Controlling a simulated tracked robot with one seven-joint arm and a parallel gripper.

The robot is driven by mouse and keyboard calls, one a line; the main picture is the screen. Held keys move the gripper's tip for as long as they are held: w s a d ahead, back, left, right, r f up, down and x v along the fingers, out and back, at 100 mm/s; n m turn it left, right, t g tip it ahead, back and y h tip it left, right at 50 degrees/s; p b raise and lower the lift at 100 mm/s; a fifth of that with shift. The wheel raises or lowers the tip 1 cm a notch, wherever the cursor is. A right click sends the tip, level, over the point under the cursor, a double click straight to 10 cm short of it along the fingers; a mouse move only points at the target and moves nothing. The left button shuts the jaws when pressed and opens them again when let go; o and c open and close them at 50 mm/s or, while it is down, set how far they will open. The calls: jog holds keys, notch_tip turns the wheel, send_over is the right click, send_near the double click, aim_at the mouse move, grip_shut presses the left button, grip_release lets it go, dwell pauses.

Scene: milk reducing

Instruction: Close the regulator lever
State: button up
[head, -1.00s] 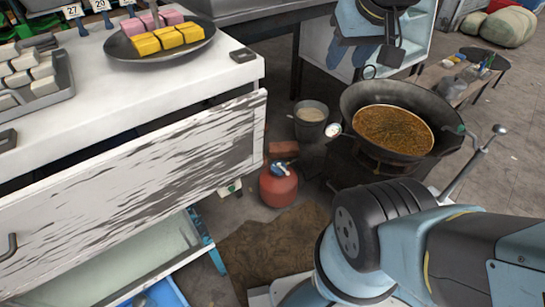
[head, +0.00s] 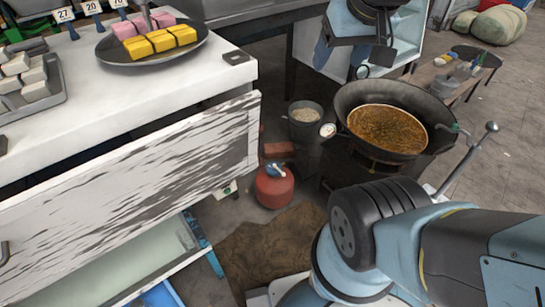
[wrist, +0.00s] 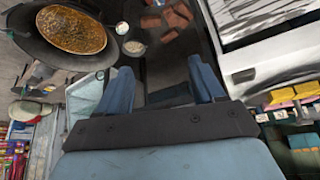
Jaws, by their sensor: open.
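The regulator lever (head: 276,170) is a small blue part on top of the red gas cylinder (head: 274,190), which stands on the floor between the drawer unit and the wok stove. The lever is too small to tell its exact position. My gripper (head: 333,70) hangs at the top centre of the head view, well beyond and above the cylinder, touching nothing. In the wrist view my gripper (wrist: 162,78) has its two blue fingers wide apart with nothing between them. I cannot make out the cylinder in the wrist view.
A grey bucket (head: 306,120) and bricks (head: 279,150) lie behind the cylinder. The open white drawer (head: 130,165) is to its left.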

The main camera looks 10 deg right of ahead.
jog(key=shift+c, duration=0.4)
jog(key=shift+w, duration=0.25)
jog(key=shift+c, duration=0.6)
jog(key=shift+g, duration=0.4)
jog(key=w, duration=0.7)
jog(key=w+f, duration=0.1)
jog(key=w, duration=0.2)
jog(key=shift+w+d, duration=0.25)
jog(key=shift+w, duration=0.1)
jog(key=shift+c, duration=0.6)
jog(key=n+g, duration=0.2)
jog(key=g, duration=0.2)
send_over(279, 170)
jog(key=d, duration=0.1)
notch_tip(279, 170, down, 43)
jog(key=shift+n+g, duration=0.4)
jog(key=s+f, duration=0.1)
jog(key=f, duration=1.2)
jog(key=s+f, duration=0.1)
jog(key=f, duration=2.5)
jog(key=shift+s+d+f, duration=0.15)
jog(key=shift+s+d, duration=0.2)
jog(key=shift+s, duration=0.05)
